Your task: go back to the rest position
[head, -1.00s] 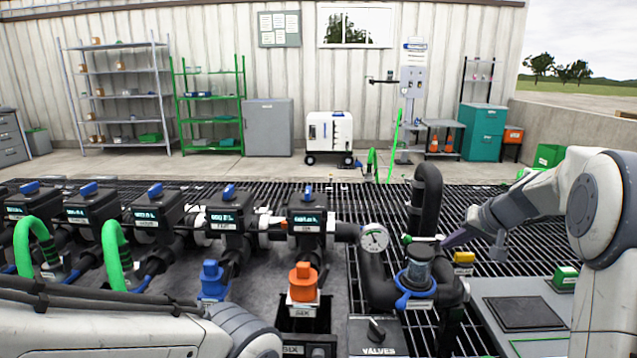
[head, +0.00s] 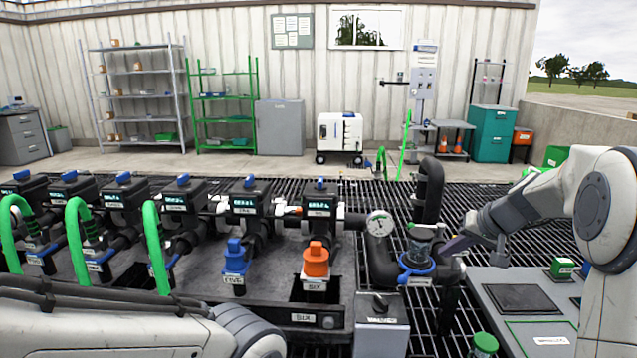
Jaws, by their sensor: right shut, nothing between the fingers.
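My right gripper (head: 455,244) reaches in from the right and is shut and empty. Its fingers point left, just beside the clear-topped filter bowl (head: 420,240) with the blue collar on the black pipework; whether they touch it I cannot tell. My left arm lies across the bottom left, and its gripper is out of the picture.
A row of black valve blocks (head: 252,212) stands on the left, with green hoses (head: 157,250), a blue plug (head: 235,256) and an orange plug (head: 316,262). A pressure gauge (head: 380,224) faces me. Grating (head: 385,193) spreads behind.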

